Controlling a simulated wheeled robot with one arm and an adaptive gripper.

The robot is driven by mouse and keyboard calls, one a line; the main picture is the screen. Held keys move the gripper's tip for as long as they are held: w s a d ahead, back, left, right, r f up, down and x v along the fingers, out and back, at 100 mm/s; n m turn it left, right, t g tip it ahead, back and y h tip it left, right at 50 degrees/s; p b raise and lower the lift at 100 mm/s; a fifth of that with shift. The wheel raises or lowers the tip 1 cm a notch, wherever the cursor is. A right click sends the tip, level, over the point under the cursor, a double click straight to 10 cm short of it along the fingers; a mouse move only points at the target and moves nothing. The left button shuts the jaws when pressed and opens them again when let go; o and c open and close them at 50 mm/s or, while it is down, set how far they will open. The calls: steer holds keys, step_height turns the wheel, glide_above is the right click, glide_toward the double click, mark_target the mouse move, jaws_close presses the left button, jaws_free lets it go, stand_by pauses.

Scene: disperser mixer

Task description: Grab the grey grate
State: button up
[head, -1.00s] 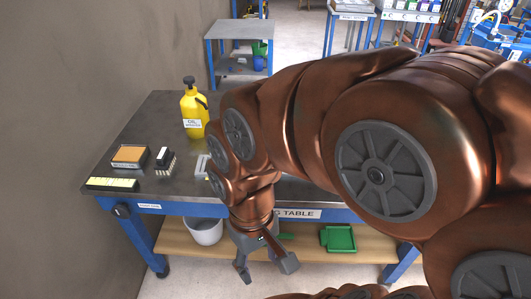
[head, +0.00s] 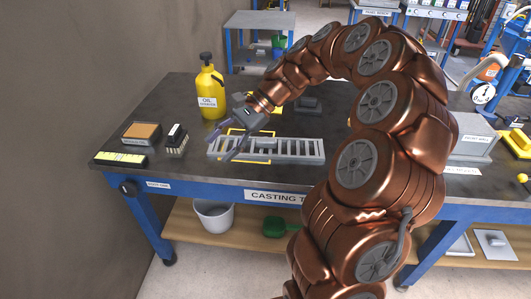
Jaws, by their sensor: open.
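The grey grate (head: 295,149) lies flat on the dark tabletop near the front edge, above the casting table label. My gripper (head: 228,148) is open and points down and left over the left part of the grate. One finger reaches in front of the grate's left end. I cannot tell whether the fingers touch it. Part of the grate's left side is hidden by my gripper.
On the table (head: 170,95) stand a yellow oil bottle (head: 210,90), an orange-topped block (head: 141,133), a brush (head: 175,139) and a yellow-topped strip (head: 121,158). A grey box (head: 473,138) sits at the right. Below, a shelf holds a white bucket (head: 213,215) and a green scoop (head: 276,227).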

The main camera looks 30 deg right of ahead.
steer(key=w+d+f+m+t+b, duration=0.1)
steer(key=w+d+f+m, duration=0.1)
steer(key=d, duration=0.2)
steer(key=w+d+f+m+t+y, duration=0.1)
steer(key=d+m, duration=0.1)
steer(key=d, duration=0.2)
steer(key=w+d+f+m+t+b, duration=0.1)
steer(key=w+d+f+m, duration=0.1)
steer(key=d, duration=0.2)
steer(key=m+t+b, duration=0.2)
steer(key=m+t, duration=0.2)
steer(key=m, duration=0.1)
glide_toward(269, 139)
steer(key=a, duration=0.1)
steer(key=w+a, duration=0.1)
steer(key=a, duration=0.1)
steer(key=shift+w+a+f, duration=0.15)
steer(key=shift+a+f, duration=0.05)
steer(key=shift+f, duration=0.15)
steer(key=shift+f+m, duration=0.15)
steer(key=shift+m, duration=0.15)
steer(key=shift+w+d+x, duration=0.15)
steer(key=shift+x, duration=1.7)
steer(key=shift+w+d+x, duration=0.1)
steer(key=shift+d+x, duration=0.05)
steer(key=shift+x, duration=1.7)
steer(key=shift+f, duration=0.2)
steer(key=shift+c, duration=0.3)
jaws_close()
